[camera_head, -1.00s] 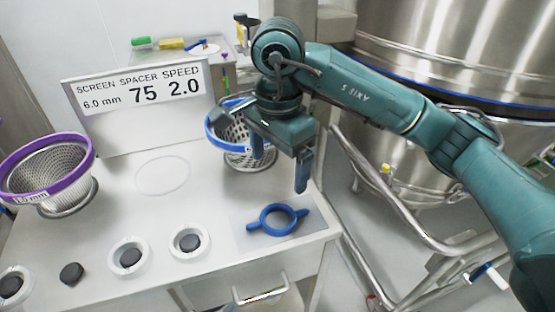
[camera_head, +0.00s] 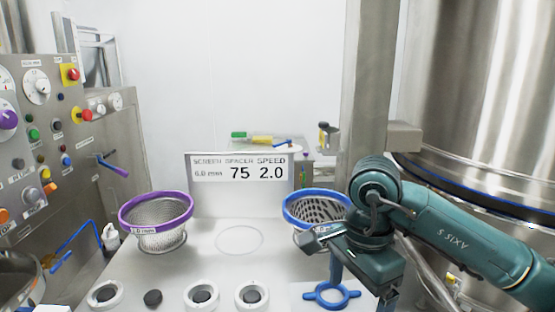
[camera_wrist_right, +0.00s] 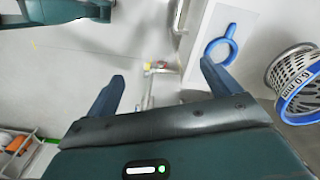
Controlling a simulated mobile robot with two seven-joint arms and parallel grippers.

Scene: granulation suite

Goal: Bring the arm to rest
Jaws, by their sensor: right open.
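My right arm comes in from the right in the head view. Its gripper (camera_head: 360,287) hangs over the right front edge of the white worktop, in front of the blue-rimmed screen basket. In the right wrist view the two blue fingers of the right gripper (camera_wrist_right: 160,90) are spread wide with nothing between them. My left gripper is not in view.
The blue-rimmed basket (camera_head: 318,196) and a blue ring tool (camera_head: 331,295) are close to the right gripper. A purple-rimmed basket (camera_head: 157,236) stands at left. A steel vessel (camera_head: 475,100) and a column (camera_head: 370,90) rise at right. A control panel (camera_head: 45,130) is far left.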

